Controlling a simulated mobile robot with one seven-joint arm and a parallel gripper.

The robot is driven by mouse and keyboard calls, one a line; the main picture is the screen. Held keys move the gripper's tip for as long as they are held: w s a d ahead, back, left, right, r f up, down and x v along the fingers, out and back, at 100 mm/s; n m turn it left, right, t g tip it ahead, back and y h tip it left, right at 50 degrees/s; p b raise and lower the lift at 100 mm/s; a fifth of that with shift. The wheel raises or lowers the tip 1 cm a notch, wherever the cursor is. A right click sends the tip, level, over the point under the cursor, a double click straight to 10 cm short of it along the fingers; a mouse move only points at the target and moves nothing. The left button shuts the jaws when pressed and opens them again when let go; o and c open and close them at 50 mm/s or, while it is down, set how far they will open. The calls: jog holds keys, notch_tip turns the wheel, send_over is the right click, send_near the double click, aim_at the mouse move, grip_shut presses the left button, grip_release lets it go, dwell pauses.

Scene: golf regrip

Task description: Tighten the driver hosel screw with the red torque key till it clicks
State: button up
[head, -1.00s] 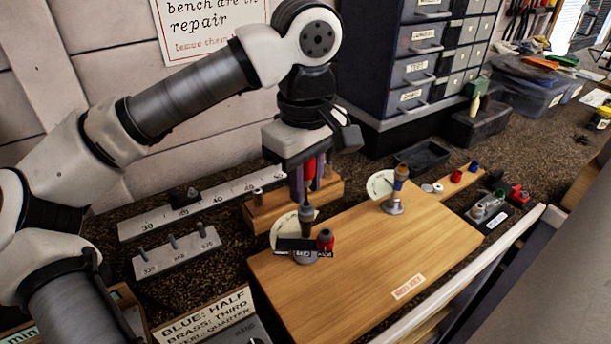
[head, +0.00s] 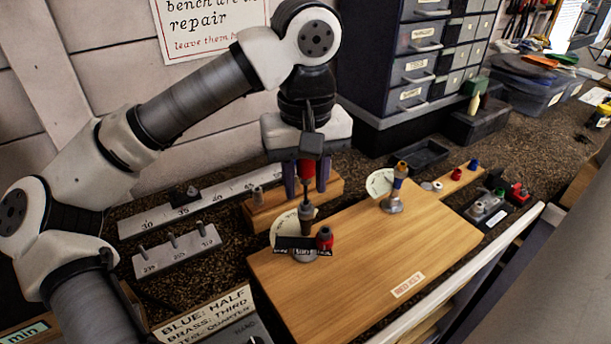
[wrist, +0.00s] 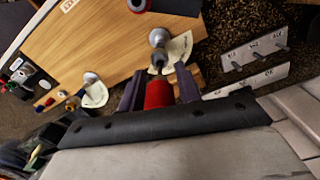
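My gripper (head: 306,188) points down over the left fixture on the wooden board (head: 370,265). Its two purple fingers are shut on the red torque key (head: 305,172); the wrist view shows the red handle (wrist: 158,95) between them. The key's dark shaft runs down to a grey upright piece, apparently the driver hosel (head: 307,213), in front of a pale round dial (head: 284,230). Whether the tip sits in the screw is hidden.
A second fixture (head: 393,203) with a blue and brass top and pale dial stands right on the board. A wooden rack (head: 262,209) and numbered metal rails (head: 180,250) lie behind and left. Dark drawers (head: 414,68) stand behind.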

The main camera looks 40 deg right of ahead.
jog(key=shift+o, duration=0.2)
jog(key=n+b, duration=0.1)
jog(key=n, duration=0.7)
jog(key=shift+b, duration=0.4)
jog(key=n, duration=0.4)
jog(key=shift+b, duration=0.3)
jog(key=n, duration=0.5)
jog(key=shift+b, duration=0.35)
jog(key=shift+c, duration=0.2)
